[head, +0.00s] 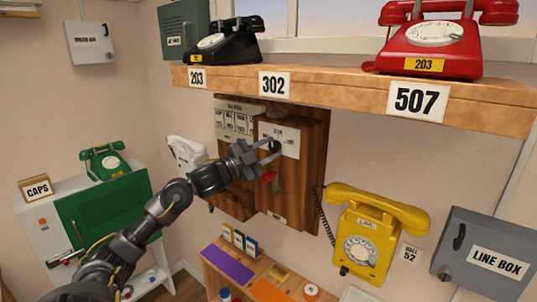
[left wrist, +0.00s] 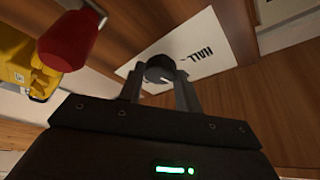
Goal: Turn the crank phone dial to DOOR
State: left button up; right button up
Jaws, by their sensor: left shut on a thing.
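The crank phone (head: 288,195) is a wooden box on the wall below the shelf. A white label plate (head: 279,137) is on its front, and a round black dial knob (head: 274,147) sits at the plate. My left gripper (head: 270,150) is shut on this knob. In the left wrist view the knob (left wrist: 160,69) is between the two fingers and bears a short white pointer mark. The red crank handle (head: 270,177) is just below the gripper and also shows in the left wrist view (left wrist: 70,38).
A wooden shelf (head: 340,88) with black (head: 225,42) and red (head: 432,40) phones overhangs the crank phone. A yellow wall phone (head: 368,235) and grey line box (head: 488,253) are at right. A desk organiser (head: 215,255) lies below.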

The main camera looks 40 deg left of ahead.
pick_arm(q)
jog(key=shift+m+g+h, duration=0.3)
jog(key=shift+m, duration=0.7)
jog(key=shift+r+b, duration=0.1)
jog(key=shift+b, duration=0.2)
jog(key=o, duration=1)
jog(key=shift+c, duration=0.2)
jog(key=shift+s+a+f, duration=0.15)
jog(key=shift+s+f, duration=0.1)
jog(key=b+v, duration=0.5)
jog(key=v, duration=0.5)
jog(key=shift+s+r+b, duration=0.15)
jog(key=shift+r+b, duration=0.1)
jog(key=shift+b, duration=0.1)
